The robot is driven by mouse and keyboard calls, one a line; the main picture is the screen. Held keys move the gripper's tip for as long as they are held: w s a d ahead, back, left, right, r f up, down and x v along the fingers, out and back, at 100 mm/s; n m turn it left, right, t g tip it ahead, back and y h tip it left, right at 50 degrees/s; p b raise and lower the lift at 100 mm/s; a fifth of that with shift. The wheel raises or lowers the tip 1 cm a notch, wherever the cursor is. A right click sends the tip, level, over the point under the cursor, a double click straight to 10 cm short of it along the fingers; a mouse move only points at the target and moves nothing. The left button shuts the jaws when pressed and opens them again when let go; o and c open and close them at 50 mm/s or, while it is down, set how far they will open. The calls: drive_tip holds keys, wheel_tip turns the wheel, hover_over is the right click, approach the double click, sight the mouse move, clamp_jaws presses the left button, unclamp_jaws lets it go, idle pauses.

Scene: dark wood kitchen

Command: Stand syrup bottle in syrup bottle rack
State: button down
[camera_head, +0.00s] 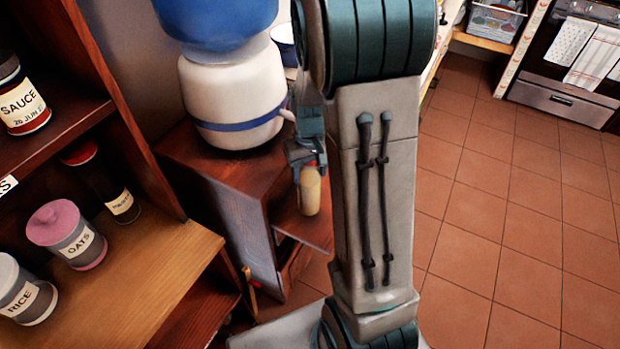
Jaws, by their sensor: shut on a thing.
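My gripper (307,162) points down, left of my arm's large link, and is shut on a pale yellow bottle (310,190), which I take as the syrup bottle. The bottle hangs roughly upright, with its top at the fingers. Its base appears over or close to a reddish-brown wooden ledge (314,233); I cannot tell whether it touches. The fingers are small and partly hidden. I cannot make out a syrup bottle rack for sure; the ledge may be part of it, and my arm hides the area to its right.
A white and blue water dispenser (233,95) stands on a dark wooden cabinet (221,165) beside my gripper. At left, a wooden shelf (150,265) holds several labelled jars, such as the pink-lidded oats jar (68,236). Open tiled floor (510,190) lies to the right.

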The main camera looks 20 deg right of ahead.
drive_tip(key=shift+f, duration=1.8)
drive_tip(key=shift+f, duration=0.2)
drive_tip(key=c, duration=0.6)
unclamp_jaws()
drive_tip(key=shift+r, duration=0.15)
